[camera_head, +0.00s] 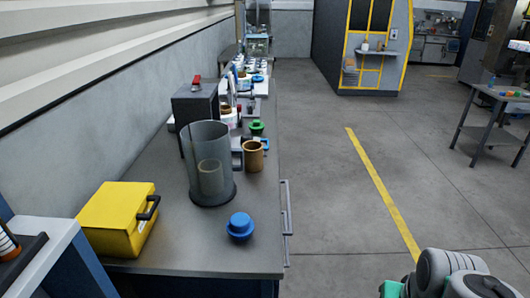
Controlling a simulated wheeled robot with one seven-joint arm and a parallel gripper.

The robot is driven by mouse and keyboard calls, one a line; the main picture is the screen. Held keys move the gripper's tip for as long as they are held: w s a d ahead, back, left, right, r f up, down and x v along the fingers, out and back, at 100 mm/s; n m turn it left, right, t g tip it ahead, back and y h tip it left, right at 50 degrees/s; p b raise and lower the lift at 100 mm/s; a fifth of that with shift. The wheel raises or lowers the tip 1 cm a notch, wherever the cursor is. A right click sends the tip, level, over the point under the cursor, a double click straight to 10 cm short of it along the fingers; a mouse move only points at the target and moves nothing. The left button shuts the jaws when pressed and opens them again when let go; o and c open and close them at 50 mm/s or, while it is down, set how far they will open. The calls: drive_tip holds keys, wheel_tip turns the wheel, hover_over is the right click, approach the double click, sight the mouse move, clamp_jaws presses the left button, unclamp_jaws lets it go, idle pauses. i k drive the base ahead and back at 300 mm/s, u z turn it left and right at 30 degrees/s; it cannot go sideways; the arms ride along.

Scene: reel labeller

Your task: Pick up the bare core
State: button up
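A brown, open-topped cylinder (253,156) stands upright on the grey bench, near its right edge; it looks like the bare core. It is just right of a smoky see-through jug (205,140) with a handle, and the jug's handle partly covers its left side. A shorter pale cylinder shows through the jug's wall. Part of my arm, grey and teal, shows at the bottom right, over the floor and well away from the bench. My gripper's fingers are not in view.
On the bench (185,245) are a yellow box (118,218), a blue capped item (240,226), a green item (256,127) and a dark box (194,105). Several small things crowd the far end. The floor (330,190) right of the bench is clear.

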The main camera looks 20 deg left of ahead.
sight(253, 157)
drive_tip(key=i, duration=3.45)
drive_tip(key=u, duration=4.55)
drive_tip(key=i, duration=0.5)
drive_tip(key=u, duration=0.05)
